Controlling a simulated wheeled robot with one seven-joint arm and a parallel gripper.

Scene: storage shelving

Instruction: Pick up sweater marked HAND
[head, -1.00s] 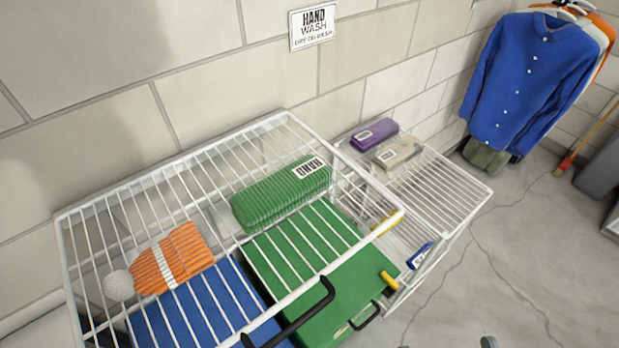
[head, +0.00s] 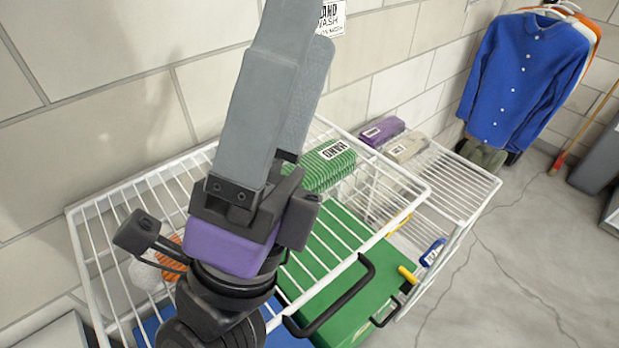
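The green ribbed folded sweater (head: 322,171) lies on the wire shelf (head: 398,218). Its white label reads HAND, upside down in the picture. My gripper (head: 298,25) stands large in the foreground, its grey fingers pointing up in the picture. The fingers and wrist cover the sweater's left part. The two fingers overlap from this side, so the gap between them is hidden. I see nothing held, and I cannot tell whether the fingers touch the sweater.
A purple folded item (head: 383,131) and a beige one (head: 405,147) lie on the lower rack at right. A green case (head: 345,270) sits under the wires. A white ball (head: 143,275) and an orange item are partly hidden. A blue shirt (head: 522,80) hangs at right.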

